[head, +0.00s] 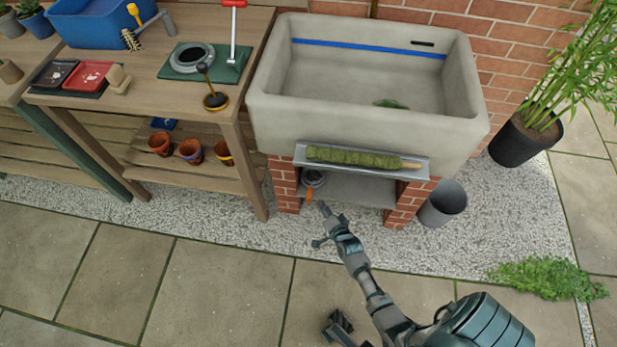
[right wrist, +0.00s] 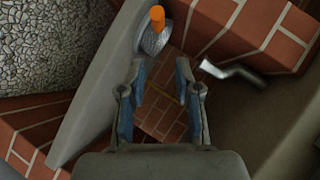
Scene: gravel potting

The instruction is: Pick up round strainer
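The round strainer has an orange handle (head: 309,195) and a grey round mesh head (head: 314,178). It is at the left end of the low space under the stone sink. In the right wrist view the strainer (right wrist: 153,40) shows beyond the fingertips, its orange handle (right wrist: 157,17) at the top edge. My right gripper (head: 323,208) is just in front of the handle in the head view. In the right wrist view the gripper (right wrist: 160,68) is open and empty, apart from the strainer. A dark part of mine at the bottom of the head view may be my left gripper (head: 338,326); its fingers are unclear.
Brick pillars (head: 284,184) flank the space under the sink (head: 365,125). A ledge (head: 415,172) with a mossy pole (head: 350,157) overhangs it. A grey bucket (head: 443,204) stands right; a wooden bench (head: 150,95) stands left. The paving in front is clear.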

